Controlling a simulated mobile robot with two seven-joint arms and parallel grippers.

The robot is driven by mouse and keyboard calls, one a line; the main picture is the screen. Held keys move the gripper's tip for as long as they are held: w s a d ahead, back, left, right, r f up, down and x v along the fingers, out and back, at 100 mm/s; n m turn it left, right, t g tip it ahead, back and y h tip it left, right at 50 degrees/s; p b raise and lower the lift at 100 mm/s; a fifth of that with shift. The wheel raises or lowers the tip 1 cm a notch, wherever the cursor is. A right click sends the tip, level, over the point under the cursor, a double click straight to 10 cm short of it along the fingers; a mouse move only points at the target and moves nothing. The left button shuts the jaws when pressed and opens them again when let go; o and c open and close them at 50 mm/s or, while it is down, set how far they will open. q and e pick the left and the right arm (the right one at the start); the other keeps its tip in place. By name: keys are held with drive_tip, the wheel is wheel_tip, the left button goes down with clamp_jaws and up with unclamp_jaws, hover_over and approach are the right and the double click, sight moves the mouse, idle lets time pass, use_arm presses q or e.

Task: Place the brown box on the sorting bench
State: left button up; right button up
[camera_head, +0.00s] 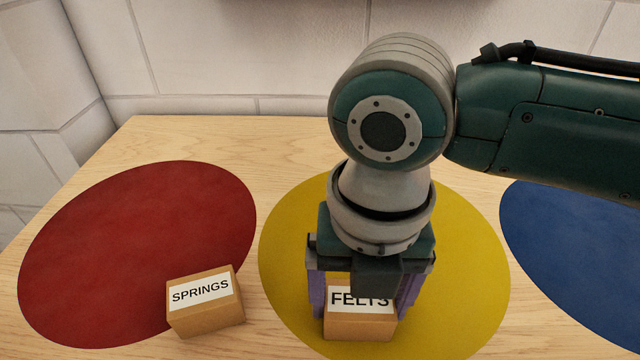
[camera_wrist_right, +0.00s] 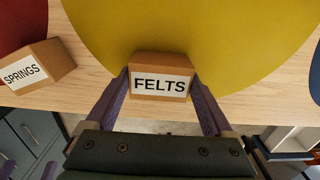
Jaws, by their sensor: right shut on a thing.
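A brown box labelled FELTS (camera_head: 358,327) is at the front part of the yellow circle (camera_head: 470,260) on the wooden bench (camera_head: 190,138). My right gripper (camera_head: 362,300) comes down over it from above and is shut on it, one finger on each side. In the right wrist view the FELTS box (camera_wrist_right: 160,67) sits between the two purple fingers. I cannot tell whether its underside touches the bench. A second brown box labelled SPRINGS (camera_head: 205,302) stands at the lower right edge of the red circle (camera_head: 130,240).
A blue circle (camera_head: 580,250) lies on the bench to the right. A tiled wall (camera_head: 230,60) stands behind the bench. The back part of the bench is clear. In the right wrist view, grey drawers (camera_wrist_right: 28,130) show below the bench's front edge.

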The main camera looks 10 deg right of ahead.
drive_tip(key=o, duration=1.2)
drive_tip(key=shift+c, duration=0.2)
wheel_tip(320, 180, up, 11)
drive_tip(key=p, duration=0.2)
drive_tip(key=s+a+f+m+y, duration=0.1)
drive_tip(key=s+a+m+y, duration=0.3)
drive_tip(key=m, duration=0.3)
drive_tip(key=s+d+f+m+t+h, duration=0.1)
drive_tip(key=s+d+m, duration=0.3)
drive_tip(key=m, duration=0.8)
drive_tip(key=s+d+f+m+t+h, duration=0.2)
drive_tip(key=s+d+f+m, duration=0.1)
drive_tip(key=d+m, duration=0.6)
drive_tip(key=s+m, duration=0.1)
drive_tip(key=m, duration=0.2)
drive_tip(key=shift+s+d+t+h, duration=0.15)
drive_tip(key=shift+t+h, duration=0.15)
drive_tip(key=shift+h, duration=0.1)
